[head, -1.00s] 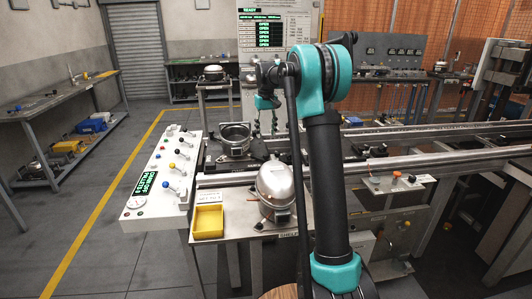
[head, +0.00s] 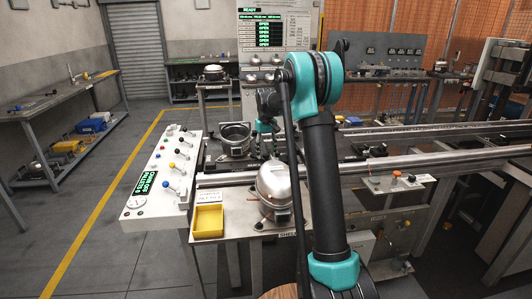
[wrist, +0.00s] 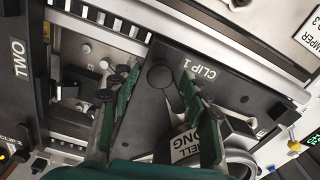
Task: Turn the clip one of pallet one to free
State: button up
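Pallet one (wrist: 232,88) is a dark plate with the label "CLIP 1" (wrist: 197,70) in the wrist view. A round black cap, seemingly clip one (wrist: 160,77), sits beside the label. My gripper (wrist: 156,80) is open, with one green finger on each side of the cap. I cannot tell whether they touch it. In the head view my gripper (head: 266,128) is low over the line, right of the open round shell (head: 235,138), partly hidden by my arm.
A plate lettered "TWO" (wrist: 18,75) lies at the wrist view's left edge. In the head view, a silver dome (head: 274,188) and a yellow bin (head: 208,221) stand on the front shelf. A lever panel (head: 160,185) is at the left. The floor left of it is clear.

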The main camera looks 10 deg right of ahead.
grip_shut()
jog(key=shift+m, duration=0.4)
jog(key=m, duration=0.4)
jog(key=shift+m, duration=2.2)
jog(key=shift+o, duration=0.5)
grip_release()
jog(key=shift+r, duration=0.1)
